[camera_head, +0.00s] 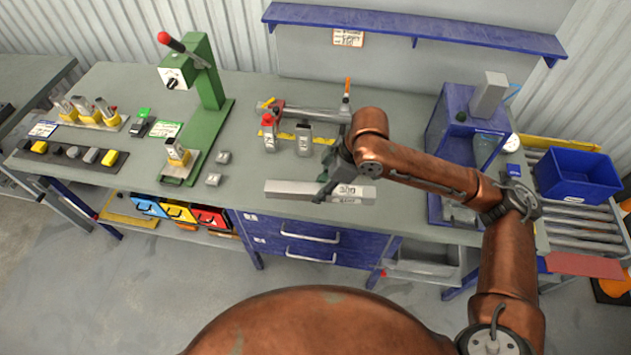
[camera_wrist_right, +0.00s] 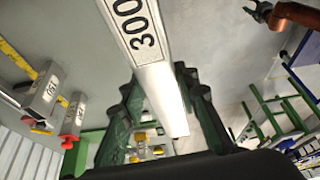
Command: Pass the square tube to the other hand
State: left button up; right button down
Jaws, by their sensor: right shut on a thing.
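The square tube (camera_head: 295,188) is a pale grey bar with a label reading 300 near its right end. In the head view it lies level across the picture and appears to be just above the bench's front part. My right gripper (camera_head: 328,190) is shut on it around its middle, hiding part of it. In the right wrist view the tube (camera_wrist_right: 158,82) runs between the dark fingers (camera_wrist_right: 160,120), label toward the camera. My left gripper (camera_wrist_right: 260,10) shows small at the top right of the wrist view, apart from the tube; the head view does not show it.
The grey bench (camera_head: 240,130) holds a measuring stop with a yellow scale (camera_head: 290,136) behind the tube. A green press (camera_head: 207,100) stands left, a blue-framed box (camera_head: 465,125) right. A blue bin (camera_head: 577,175) sits on rollers.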

jog(key=shift+s+d+f+n+g, duration=0.1)
jog(key=shift+d+f+n+g, duration=0.2)
jog(key=shift+n, duration=0.4)
jog(key=shift+f, duration=0.15)
